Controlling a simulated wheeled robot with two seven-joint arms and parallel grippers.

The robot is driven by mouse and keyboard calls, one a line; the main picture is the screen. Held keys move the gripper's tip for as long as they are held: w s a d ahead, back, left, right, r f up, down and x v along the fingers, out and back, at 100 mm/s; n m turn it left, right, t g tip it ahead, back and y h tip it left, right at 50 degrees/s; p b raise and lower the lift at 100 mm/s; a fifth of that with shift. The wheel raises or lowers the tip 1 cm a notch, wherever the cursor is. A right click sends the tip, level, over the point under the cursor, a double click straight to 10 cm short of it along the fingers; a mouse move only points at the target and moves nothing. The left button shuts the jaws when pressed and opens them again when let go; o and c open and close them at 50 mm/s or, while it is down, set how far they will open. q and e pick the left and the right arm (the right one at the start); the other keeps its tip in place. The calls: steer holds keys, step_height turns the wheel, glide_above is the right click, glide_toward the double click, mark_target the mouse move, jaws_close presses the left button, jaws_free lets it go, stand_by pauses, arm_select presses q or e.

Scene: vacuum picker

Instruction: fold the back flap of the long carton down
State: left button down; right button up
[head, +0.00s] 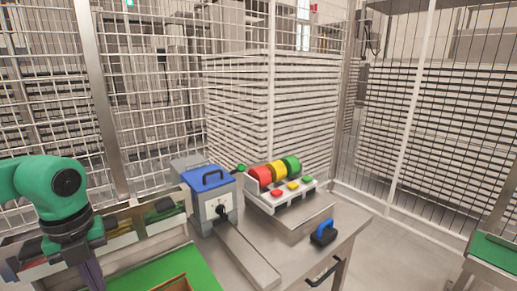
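Neither of my grippers is clearly visible in the head view. A small piece of a brown, box-like thing (172,284) shows at the bottom edge, on a green surface (200,268). Most of it is cut off by the frame, so I cannot tell whether it is the long carton. No back flap can be made out.
A green jointed arm (42,185) stands at the left. A steel bench (338,225) carries a box with a blue lid (207,181), a unit with red, yellow and green lamps (274,170) and a blue-handled item (323,232). Wire mesh fencing (150,100) closes the back.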

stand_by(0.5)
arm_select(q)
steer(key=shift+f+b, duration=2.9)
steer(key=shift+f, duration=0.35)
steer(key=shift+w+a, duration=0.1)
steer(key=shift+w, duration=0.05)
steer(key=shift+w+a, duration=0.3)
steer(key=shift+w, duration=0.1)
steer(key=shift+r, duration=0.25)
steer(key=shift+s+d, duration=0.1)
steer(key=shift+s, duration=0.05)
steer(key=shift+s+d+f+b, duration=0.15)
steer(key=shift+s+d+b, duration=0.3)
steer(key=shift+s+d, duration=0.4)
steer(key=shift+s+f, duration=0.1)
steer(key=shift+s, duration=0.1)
